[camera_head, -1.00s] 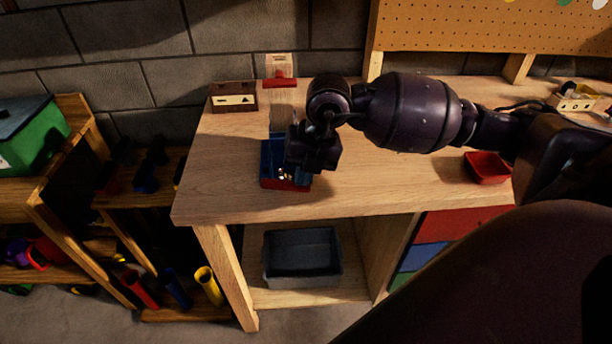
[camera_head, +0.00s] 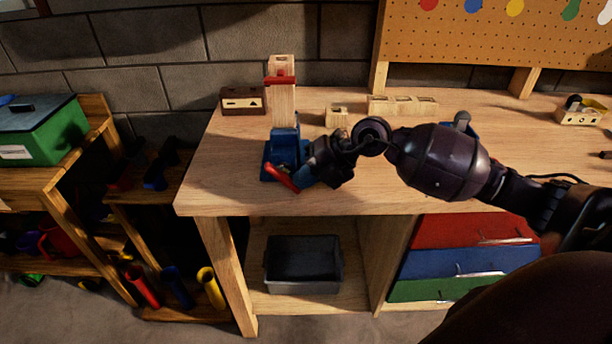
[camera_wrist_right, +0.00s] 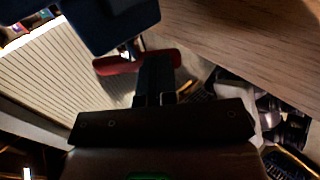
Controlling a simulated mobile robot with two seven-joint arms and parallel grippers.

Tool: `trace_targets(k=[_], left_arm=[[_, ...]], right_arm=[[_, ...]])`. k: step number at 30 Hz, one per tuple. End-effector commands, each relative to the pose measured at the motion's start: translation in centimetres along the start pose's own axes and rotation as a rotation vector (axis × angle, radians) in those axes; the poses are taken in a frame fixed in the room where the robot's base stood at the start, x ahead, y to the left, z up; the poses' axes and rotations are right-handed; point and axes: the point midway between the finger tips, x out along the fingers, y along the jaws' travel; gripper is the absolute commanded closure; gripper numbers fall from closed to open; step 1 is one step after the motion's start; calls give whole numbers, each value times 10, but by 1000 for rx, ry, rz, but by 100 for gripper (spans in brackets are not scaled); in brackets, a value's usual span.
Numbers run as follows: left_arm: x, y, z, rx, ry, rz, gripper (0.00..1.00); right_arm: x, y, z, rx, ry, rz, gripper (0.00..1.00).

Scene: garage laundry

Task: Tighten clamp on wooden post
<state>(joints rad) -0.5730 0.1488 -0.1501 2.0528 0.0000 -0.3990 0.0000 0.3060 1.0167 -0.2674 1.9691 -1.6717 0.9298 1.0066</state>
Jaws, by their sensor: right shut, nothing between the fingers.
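A pale wooden post (camera_head: 283,103) stands upright near the left end of the workbench, with a red piece (camera_head: 281,79) across its upper part. A blue clamp (camera_head: 284,147) sits at the post's foot; I cannot tell how firmly it grips the post. Its red handle (camera_head: 282,177) slants at the front. My right gripper (camera_head: 303,176) is shut and empty, just right of the handle. In the wrist view the gripper (camera_wrist_right: 156,72) is beside the red handle (camera_wrist_right: 128,64), below the blue clamp body (camera_wrist_right: 108,22); contact is unclear. My left gripper is out of view.
A dark wooden block (camera_head: 242,101) stands left of the post. Small wooden blocks (camera_head: 402,105) lie behind my arm. A grey bin (camera_head: 303,264) is on the shelf below the workbench (camera_head: 225,187). The bench's front left is clear. Coloured drawers (camera_head: 465,262) are at right.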

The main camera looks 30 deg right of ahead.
Motion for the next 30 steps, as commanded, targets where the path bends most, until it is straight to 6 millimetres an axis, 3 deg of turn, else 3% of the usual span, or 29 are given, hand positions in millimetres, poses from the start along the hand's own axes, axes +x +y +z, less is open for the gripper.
trace_targets(k=[11,18,30], left_arm=[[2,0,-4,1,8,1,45],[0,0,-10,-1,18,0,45],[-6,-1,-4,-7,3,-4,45]], right_arm=[[12,-10,0,9,-1,341,100],[16,-10,0,0,-1,343,100],[22,-13,0,0,2,339,100]])
